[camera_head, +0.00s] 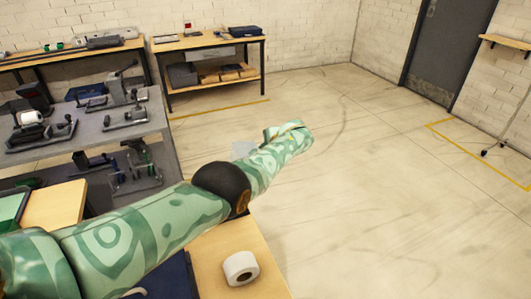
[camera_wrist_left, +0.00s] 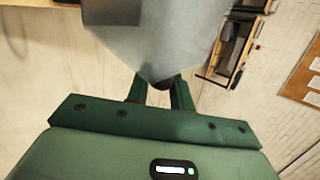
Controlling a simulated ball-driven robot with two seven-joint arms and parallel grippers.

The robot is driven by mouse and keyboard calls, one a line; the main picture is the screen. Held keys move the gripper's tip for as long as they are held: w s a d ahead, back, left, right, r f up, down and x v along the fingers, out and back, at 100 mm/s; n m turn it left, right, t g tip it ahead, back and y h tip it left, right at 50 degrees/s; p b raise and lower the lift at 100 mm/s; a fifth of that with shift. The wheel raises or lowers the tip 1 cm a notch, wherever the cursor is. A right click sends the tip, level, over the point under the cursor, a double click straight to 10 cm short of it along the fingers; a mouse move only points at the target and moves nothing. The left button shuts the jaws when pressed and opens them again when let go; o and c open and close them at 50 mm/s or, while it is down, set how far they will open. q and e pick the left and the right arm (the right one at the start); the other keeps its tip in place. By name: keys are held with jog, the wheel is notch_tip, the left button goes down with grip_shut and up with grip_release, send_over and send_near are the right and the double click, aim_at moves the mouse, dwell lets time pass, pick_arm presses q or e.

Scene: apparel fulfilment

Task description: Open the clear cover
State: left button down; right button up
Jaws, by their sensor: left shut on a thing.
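The clear cover (camera_wrist_left: 150,40) shows in the left wrist view as a grey, see-through sheet that narrows towards my left gripper (camera_wrist_left: 160,90). The two green fingers are shut on its lower edge. In the head view a small pale part of the clear cover (camera_head: 243,148) shows behind my left arm. My arm reaches across from the left, and its forearm and hand hide the fingers there. What the cover belongs to is hidden. My right gripper is in neither view.
A dark blue item (camera_head: 172,277) lies partly under the arm. A grey bench (camera_head: 150,110) with several tools stands at left. The floor (camera_head: 380,190) to the right is open.

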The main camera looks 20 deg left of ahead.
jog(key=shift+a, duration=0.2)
pick_arm(q)
jog(key=c, duration=1.3)
grip_release()
jog(key=shift+a, duration=0.1)
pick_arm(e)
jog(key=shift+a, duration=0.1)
pick_arm(q)
jog(key=shift+o, duration=0.2)
jog(key=shift+s+d+r+p, duration=0.1)
jog(key=shift+d+r+p, duration=0.2)
jog(key=shift+r+p, duration=0.15)
jog(key=p+v, duration=1)
jog(key=v, duration=0.5)
jog(key=shift+d, duration=0.15)
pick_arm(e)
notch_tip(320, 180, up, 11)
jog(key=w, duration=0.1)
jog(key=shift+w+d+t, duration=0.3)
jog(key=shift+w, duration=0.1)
pick_arm(q)
jog(key=shift+s+f, duration=0.1)
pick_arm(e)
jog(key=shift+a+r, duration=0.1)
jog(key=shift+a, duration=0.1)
